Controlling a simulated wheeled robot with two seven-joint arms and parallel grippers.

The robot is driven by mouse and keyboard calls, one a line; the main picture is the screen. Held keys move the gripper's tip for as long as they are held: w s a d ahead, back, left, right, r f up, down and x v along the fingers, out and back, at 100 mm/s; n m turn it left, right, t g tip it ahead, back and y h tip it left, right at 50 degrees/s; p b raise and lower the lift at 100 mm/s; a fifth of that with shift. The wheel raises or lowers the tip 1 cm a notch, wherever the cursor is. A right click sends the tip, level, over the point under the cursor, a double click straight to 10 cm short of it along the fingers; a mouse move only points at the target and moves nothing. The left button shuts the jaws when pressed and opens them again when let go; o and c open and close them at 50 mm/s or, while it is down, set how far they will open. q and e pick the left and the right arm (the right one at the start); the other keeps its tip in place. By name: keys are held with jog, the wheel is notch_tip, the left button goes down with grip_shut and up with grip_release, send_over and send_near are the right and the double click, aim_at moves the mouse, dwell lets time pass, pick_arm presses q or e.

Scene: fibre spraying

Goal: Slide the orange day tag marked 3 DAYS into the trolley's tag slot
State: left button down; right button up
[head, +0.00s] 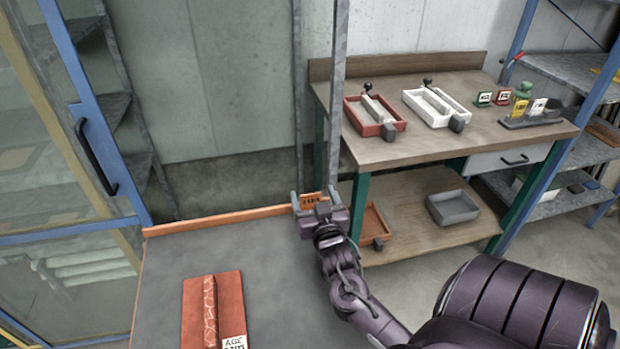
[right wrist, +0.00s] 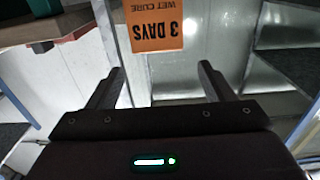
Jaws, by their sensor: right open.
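The orange day tag (head: 312,201) shows in the head view at the grey trolley's (head: 240,255) far edge, near its orange rim (head: 220,221). In the right wrist view the tag (right wrist: 155,27) reads 3 DAYS, WET CURE, upside down. My right gripper (head: 314,196) is open at the tag. In the right wrist view its two fingers (right wrist: 162,70) stand wide apart, with the tag just beyond their tips and not gripped. I cannot make out the slot, or whether the tag sits in it. My left gripper is not in view.
Grey uprights (head: 338,100) rise behind the gripper. A red sample with a white card (head: 233,342) lies on the trolley. A wooden bench (head: 480,136) at the right holds red (head: 377,130) and white (head: 420,108) moulds and several small tags. A glass door (head: 50,190) stands left.

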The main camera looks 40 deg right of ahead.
jog(key=shift+f+v, duration=0.15)
jog(key=shift+v, duration=0.55)
jog(key=shift+f+v, duration=0.2)
jog(key=shift+v, duration=0.45)
